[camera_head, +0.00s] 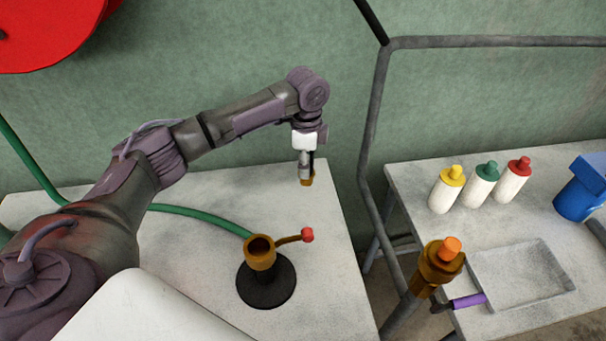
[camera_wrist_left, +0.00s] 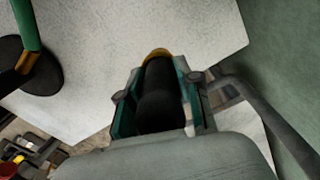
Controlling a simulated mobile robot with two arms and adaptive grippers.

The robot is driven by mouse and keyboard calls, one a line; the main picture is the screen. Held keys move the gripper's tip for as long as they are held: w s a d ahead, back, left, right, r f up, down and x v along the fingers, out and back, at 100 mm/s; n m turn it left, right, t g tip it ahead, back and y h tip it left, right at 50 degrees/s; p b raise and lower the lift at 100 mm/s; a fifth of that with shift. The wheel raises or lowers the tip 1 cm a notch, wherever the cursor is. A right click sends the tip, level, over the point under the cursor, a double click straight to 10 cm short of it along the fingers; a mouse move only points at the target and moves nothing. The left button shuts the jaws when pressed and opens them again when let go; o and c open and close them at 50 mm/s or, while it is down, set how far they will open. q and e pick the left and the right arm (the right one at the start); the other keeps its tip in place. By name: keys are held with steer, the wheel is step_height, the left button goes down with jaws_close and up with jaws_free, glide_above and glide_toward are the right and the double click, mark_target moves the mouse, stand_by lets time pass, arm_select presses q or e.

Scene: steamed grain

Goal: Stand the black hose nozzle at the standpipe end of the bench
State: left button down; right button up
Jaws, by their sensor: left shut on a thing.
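The black hose nozzle (camera_wrist_left: 160,100) fills the space between the fingers in the left wrist view, its brass-coloured end (camera_wrist_left: 157,53) pointing away. My left gripper (camera_head: 306,165) is shut on it. In the head view the gripper points down by the bench's (camera_head: 195,255) far right corner, and only the nozzle's brass end (camera_head: 307,181) shows clearly below the fingers. I cannot tell whether that end touches the bench. A grey standpipe with a brass valve (camera_head: 437,267) and orange cap stands to the right of this bench. My right gripper is not in view.
A brass fitting (camera_head: 260,255) with a red-knobbed lever stands on a black round base, with a green hose (camera_head: 195,214) running to it. Grey pipework (camera_head: 377,130) rises beside the bench. A second table (camera_head: 420,185) holds several bottles and a blue object (camera_head: 580,190). The bench's right front is clear.

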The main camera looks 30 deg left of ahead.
arm_select(q)
steer(key=shift+a+f, duration=0.2)
steer(key=shift+a, duration=0.1)
steer(key=shift+s+f, duration=0.1)
steer(key=shift+f, duration=1.9)
steer(key=c, duration=0.8)
jaws_free()
steer(key=shift+f, duration=0.15)
step_height(320, 180, up, 12)
steer(key=shift+r, duration=0.15)
